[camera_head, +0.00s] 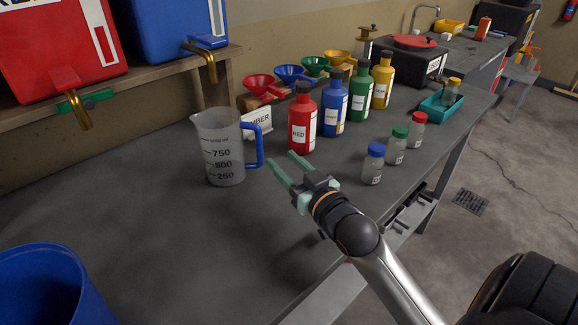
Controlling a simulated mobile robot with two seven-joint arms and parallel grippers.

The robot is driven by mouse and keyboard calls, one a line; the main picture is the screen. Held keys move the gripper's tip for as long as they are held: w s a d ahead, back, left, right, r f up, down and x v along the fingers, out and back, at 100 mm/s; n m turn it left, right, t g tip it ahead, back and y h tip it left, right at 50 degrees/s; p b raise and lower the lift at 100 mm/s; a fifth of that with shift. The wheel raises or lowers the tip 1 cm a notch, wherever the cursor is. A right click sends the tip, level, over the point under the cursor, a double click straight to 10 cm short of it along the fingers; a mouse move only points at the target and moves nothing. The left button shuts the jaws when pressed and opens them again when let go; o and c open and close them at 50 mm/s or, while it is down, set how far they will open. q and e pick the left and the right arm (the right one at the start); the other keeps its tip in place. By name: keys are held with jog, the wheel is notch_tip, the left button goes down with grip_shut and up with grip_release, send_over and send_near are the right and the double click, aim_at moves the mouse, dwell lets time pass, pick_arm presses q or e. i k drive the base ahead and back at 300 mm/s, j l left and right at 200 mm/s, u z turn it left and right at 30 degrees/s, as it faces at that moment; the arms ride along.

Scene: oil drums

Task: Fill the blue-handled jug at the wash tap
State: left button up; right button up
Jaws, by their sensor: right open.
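The blue-handled jug (222,150) stands upright on the dark bench. It is clear with dark marks for 250, 500 and 750, and its blue handle (255,146) faces right. It looks empty. My right gripper (284,168) is open and empty, just right of the handle and apart from it, fingers pointing up-left. A curved tap (424,10) stands at the far end of the bench at the top; I cannot tell for sure that it is the wash tap. My left gripper is not in view.
Red (302,122), blue (335,105), green and yellow bottles stand behind the gripper. Small capped jars (373,165) stand to its right. Coloured funnels (259,85) are racked behind. Red (60,50) and blue drums with brass taps sit on a shelf. A blue bin (40,285) is front left.

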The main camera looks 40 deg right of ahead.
aim_at(201, 37)
jog(key=k+j, duration=0.1)
jog(key=k, duration=0.9)
